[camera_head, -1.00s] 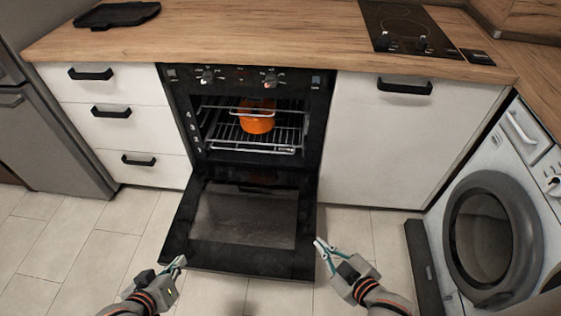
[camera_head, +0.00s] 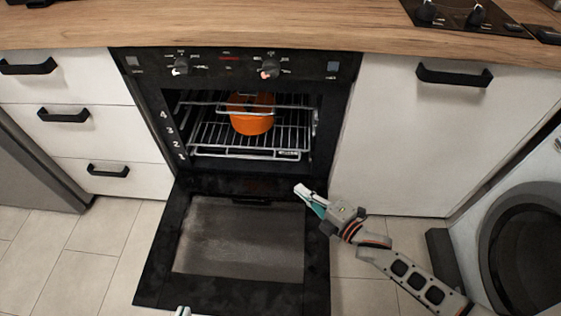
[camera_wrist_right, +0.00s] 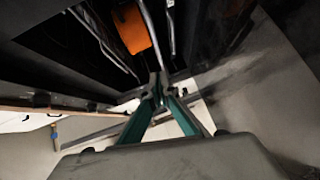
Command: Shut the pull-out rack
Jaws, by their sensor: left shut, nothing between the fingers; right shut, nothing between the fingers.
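The wire rack (camera_head: 225,151) sits in the open oven, its front bar near the mouth of the cavity. An orange pot (camera_head: 250,122) stands on it and shows at the top of the right wrist view (camera_wrist_right: 131,27). A second wire bar (camera_head: 205,104) crosses higher up, in front of the pot. My right gripper (camera_head: 301,191) is shut and empty, over the right inner part of the lowered oven door, below and in front of the rack; its fingertips meet in the right wrist view (camera_wrist_right: 158,88). My left gripper (camera_head: 183,312) shows only its shut tips at the bottom edge.
The oven door (camera_head: 160,265) hangs open, low in front of the oven. White drawers (camera_head: 70,130) stand left and a white cabinet (camera_head: 400,150) right. A washing machine (camera_head: 530,230) is at the far right. The worktop (camera_head: 250,25) runs above.

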